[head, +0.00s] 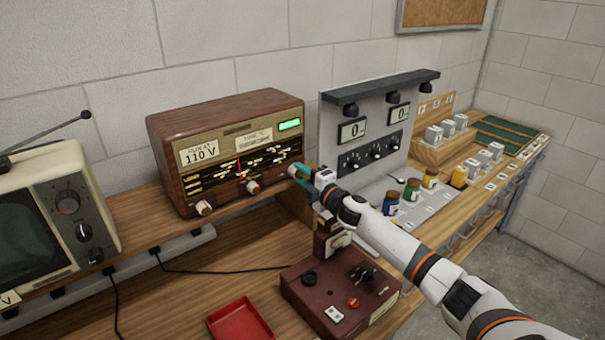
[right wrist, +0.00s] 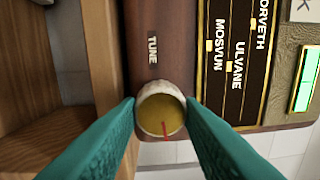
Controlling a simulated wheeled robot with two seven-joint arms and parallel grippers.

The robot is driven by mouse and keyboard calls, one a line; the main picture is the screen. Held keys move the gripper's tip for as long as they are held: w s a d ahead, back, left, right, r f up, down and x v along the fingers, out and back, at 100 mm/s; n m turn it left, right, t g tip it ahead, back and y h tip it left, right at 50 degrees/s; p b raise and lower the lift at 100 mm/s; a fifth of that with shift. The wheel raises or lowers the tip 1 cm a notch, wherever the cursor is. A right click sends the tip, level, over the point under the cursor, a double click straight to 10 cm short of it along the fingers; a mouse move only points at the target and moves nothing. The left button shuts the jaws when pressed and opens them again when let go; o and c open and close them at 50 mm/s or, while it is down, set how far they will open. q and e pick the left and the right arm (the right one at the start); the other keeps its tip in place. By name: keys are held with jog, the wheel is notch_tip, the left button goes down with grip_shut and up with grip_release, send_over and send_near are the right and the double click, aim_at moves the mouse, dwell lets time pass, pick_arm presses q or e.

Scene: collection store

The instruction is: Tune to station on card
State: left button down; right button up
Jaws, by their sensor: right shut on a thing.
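The wooden radio (head: 225,110) stands on the bench. A card (head: 254,142) on its front starts with "TUNE"; the rest is too small to read. Its dark dial (head: 240,172) has a red pointer near the middle. The tuning knob (right wrist: 161,113), cream with a yellowish face and a red mark, sits by the label "TUNE" in the right wrist view. My right gripper (head: 298,171) is shut on this knob, with the teal fingers (right wrist: 160,108) on both sides. Dial names MOSVUN, ULVANE and one ending in ORVETH show. My left gripper is not in view.
A card (head: 199,151) reads "RUN AT 110 V". A green light (head: 290,125) glows on the radio. A maroon instrument box (head: 320,290) and red tray (head: 240,322) lie in front. A television (head: 50,220) stands left; a grey meter panel (head: 345,110) and jars (head: 411,190) stand right.

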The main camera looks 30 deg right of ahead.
jog(key=shift+m, duration=1)
jog(key=o, duration=1)
jog(key=shift+s+f, duration=0.15)
jog(key=shift+s, duration=0.15)
jog(key=shift+s+d+f+b, duration=0.15)
jog(key=shift+s+b, duration=0.5)
jog(key=shift+s, duration=1.25)
jog(key=shift+s+d+r+b, duration=0.15)
jog(key=shift+s+b, duration=0.55)
jog(key=shift+s, duration=1.2)
jog(key=shift+s+d+f+b, duration=0.2)
jog(key=shift+s+b, duration=0.45)
jog(key=shift+s, duration=1.25)
